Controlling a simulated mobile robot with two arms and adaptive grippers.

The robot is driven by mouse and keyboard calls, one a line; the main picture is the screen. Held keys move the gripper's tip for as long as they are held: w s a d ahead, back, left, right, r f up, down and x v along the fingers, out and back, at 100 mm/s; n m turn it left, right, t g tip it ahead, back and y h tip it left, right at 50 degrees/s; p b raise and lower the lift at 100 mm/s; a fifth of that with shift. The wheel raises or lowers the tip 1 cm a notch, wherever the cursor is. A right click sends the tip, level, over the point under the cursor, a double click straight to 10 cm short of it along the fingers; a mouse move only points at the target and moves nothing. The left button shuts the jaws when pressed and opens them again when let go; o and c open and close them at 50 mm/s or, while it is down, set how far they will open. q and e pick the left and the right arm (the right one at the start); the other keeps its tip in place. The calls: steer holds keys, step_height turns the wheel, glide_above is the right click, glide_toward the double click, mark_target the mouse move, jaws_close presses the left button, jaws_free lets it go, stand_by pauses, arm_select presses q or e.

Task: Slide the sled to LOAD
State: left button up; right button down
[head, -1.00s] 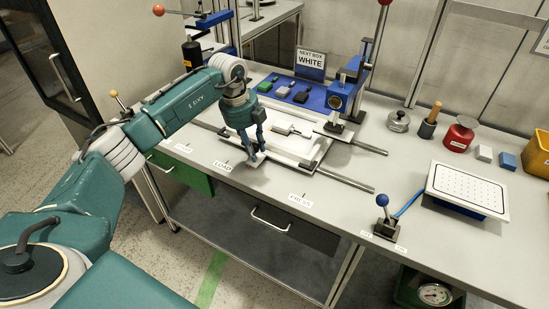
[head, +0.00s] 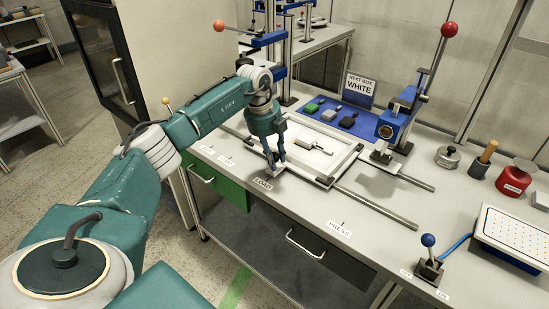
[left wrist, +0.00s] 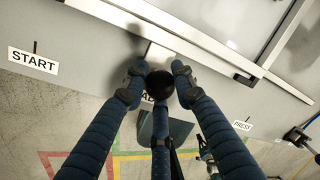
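The sled (head: 345,163), a white-framed tray, sits on two metal rails on the bench. A small paddle-shaped piece lies in it. My left gripper (head: 274,168) is at the sled's front edge, close behind the LOAD label (head: 263,184). In the left wrist view, a black knob (left wrist: 159,84) on a short pale bar from the sled sits between my left fingers (left wrist: 159,78), which close around it. The knob partly covers the LOAD label there. START (left wrist: 33,60) is left and PRESS (left wrist: 242,125) right. My right gripper is not in view.
The rails' bare ends (head: 385,208) stick out to the right. A blue press (head: 400,118) with a red-knobbed lever stands over the bench at right. A blue-knobbed lever (head: 428,258) is at the front right. A blue mat with small blocks (head: 347,122) lies behind the sled.

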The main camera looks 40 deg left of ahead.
arm_select(q)
steer(key=o, duration=0.4)
steer(key=shift+o, duration=0.2)
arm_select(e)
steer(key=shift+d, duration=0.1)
arm_select(q)
steer(key=shift+r, duration=0.1)
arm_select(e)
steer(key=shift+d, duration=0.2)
arm_select(q)
step_height(320, 180, up, 12)
steer(key=s+a, duration=0.1)
steer(key=shift+s+a+f, duration=0.15)
steer(key=shift+s+f, duration=0.05)
steer(key=shift+s, duration=0.2)
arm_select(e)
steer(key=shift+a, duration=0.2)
